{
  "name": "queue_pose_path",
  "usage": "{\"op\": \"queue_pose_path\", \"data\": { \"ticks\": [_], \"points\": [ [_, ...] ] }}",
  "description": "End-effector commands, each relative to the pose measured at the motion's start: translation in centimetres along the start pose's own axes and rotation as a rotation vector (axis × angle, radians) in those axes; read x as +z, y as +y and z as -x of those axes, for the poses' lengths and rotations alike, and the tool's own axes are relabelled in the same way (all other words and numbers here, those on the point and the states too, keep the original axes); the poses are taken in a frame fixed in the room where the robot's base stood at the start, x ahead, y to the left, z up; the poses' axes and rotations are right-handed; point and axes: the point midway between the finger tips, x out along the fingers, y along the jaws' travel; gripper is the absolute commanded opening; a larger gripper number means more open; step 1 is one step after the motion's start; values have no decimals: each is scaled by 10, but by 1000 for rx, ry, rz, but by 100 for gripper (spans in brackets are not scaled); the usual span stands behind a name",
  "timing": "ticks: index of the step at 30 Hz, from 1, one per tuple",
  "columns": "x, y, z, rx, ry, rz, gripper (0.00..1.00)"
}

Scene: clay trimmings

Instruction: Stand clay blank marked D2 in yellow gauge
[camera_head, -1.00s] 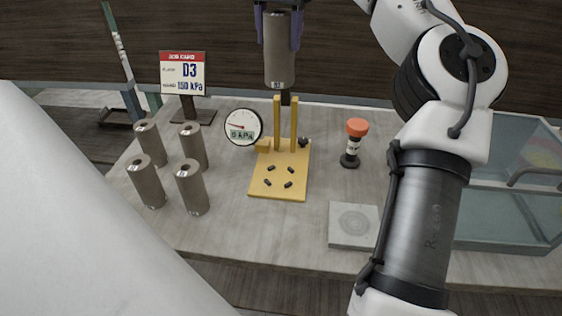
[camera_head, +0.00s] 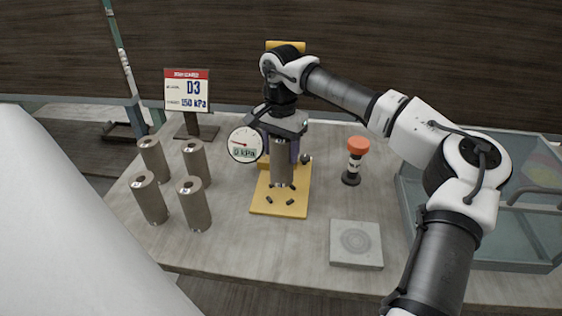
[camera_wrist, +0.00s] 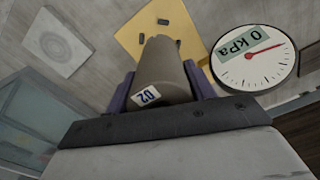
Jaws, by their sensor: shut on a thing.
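My gripper (camera_head: 281,150) points down and is shut on a grey clay blank (camera_head: 282,172). The blank is upright over the yellow gauge's base plate (camera_head: 260,203), its lower end among the short dark pegs. I cannot tell whether it touches the plate. In the wrist view the blank (camera_wrist: 166,68) sits between the purple fingers, and its label (camera_wrist: 146,96) appears to read D2. The gauge dial (camera_head: 245,145) shows 0 kPa, also in the wrist view (camera_wrist: 253,58). My gripper hides the gauge's upright posts.
Several other grey blanks (camera_head: 195,205) stand at the left. A sign (camera_head: 187,90) behind them reads D3, 150 kPa. A glass tank (camera_head: 520,222) is at the right.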

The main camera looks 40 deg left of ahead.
Motion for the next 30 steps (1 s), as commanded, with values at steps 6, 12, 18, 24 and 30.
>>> {"op": "queue_pose_path", "data": {
  "ticks": [6, 12, 18, 24, 30],
  "points": [
    [0, 0, -13, -1, 0, -1, 6],
    [0, 0, -38, 0, -1, 1, 6],
    [0, 0, -51, -2, 1, 0, 6],
    [0, 0, -53, -2, 2, 0, 6],
    [0, 0, -55, 0, 1, 0, 71]
  ]
}}
